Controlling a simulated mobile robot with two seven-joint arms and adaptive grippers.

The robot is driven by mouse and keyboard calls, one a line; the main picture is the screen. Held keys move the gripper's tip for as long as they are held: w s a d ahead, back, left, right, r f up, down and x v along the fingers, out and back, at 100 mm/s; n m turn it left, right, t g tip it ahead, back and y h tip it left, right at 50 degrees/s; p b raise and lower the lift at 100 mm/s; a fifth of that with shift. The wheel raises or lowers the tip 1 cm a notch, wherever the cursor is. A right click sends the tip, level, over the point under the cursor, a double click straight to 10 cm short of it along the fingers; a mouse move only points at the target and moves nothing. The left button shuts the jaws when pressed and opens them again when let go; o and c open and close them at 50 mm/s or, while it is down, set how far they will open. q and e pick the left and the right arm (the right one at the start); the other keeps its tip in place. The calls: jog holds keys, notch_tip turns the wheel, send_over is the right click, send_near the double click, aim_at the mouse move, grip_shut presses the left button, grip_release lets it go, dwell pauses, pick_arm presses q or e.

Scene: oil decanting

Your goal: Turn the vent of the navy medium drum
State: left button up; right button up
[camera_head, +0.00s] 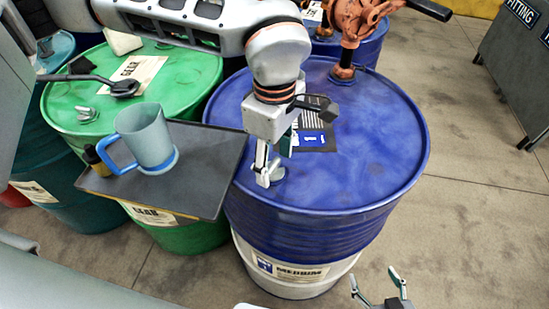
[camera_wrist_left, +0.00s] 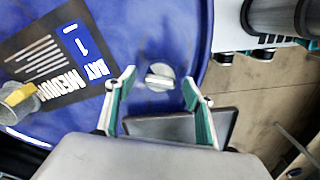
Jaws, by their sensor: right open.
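The navy drum (camera_head: 350,160) stands in the middle of the head view, with a MEDIUM label (camera_head: 290,271) low on its side. Its blue top also fills much of the left wrist view (camera_wrist_left: 150,25). The vent (camera_wrist_left: 160,76) is a small silver knob near the rim. My left gripper (camera_wrist_left: 158,78) is open and points down over the drum top, one finger on each side of the vent, with visible gaps. In the head view my left gripper (camera_head: 268,175) largely hides the vent. My right gripper (camera_head: 375,277) is open and empty, low in front of the drum.
A dark tray (camera_head: 205,200) with a blue-handled mug (camera_head: 146,137) stands beside the drum, left of my left gripper. A green drum (camera_head: 190,80) is behind it. An orange pump (camera_head: 352,25) rises at the back. The floor to the right (camera_head: 470,180) is clear.

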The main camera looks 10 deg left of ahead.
aim_at(275, 164)
pick_arm(q)
jog(key=shift+r, duration=0.1)
notch_tip(275, 164, up, 12)
dwell(0.5)
dwell(0.4)
